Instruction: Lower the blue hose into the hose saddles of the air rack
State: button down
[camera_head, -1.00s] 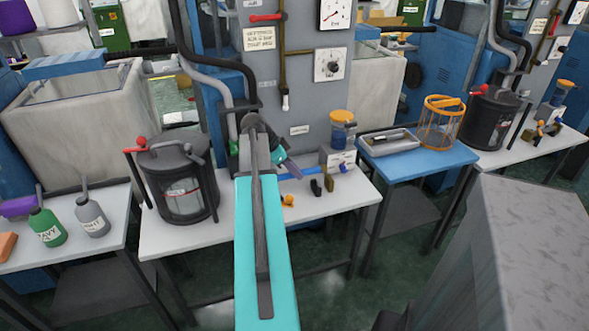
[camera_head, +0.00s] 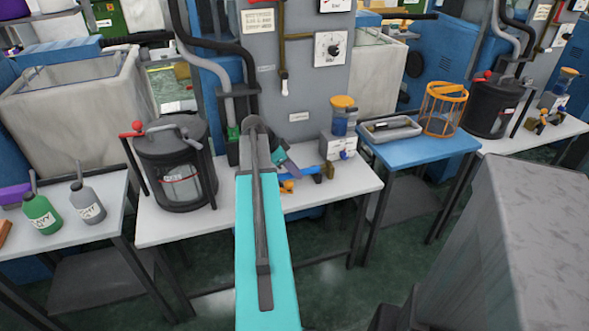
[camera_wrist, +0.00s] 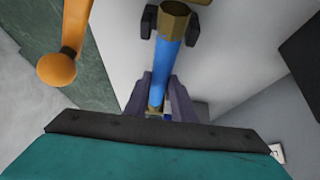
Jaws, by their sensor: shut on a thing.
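The blue hose (camera_wrist: 170,58) runs up the wrist view from between my gripper's fingers (camera_wrist: 164,98), which are shut on it. A brass end fitting (camera_wrist: 174,18) is at its far end. Dark saddle prongs (camera_wrist: 149,21) of the air rack show on both sides of the hose near the fitting. I cannot tell whether the hose rests in the saddle or hangs just above it. In the head view the blue hose (camera_head: 309,171) lies low over the white table, right of my gripper.
An orange-handled part (camera_wrist: 66,50) is left of the hose, also seen in the head view (camera_head: 288,187). A black canister (camera_head: 176,170) stands left on the white table (camera_head: 185,228); an orange-lidded blue unit (camera_head: 342,125) stands right, near the grey panel (camera_head: 300,75).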

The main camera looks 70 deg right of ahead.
jog(key=shift+f, duration=0.35)
jog(key=c, duration=0.8)
grip_release()
jog(key=shift+r, duration=0.15)
jog(key=shift+r+p, duration=2.15)
jog(key=shift+r, duration=2.25)
jog(key=shift+r, duration=0.1)
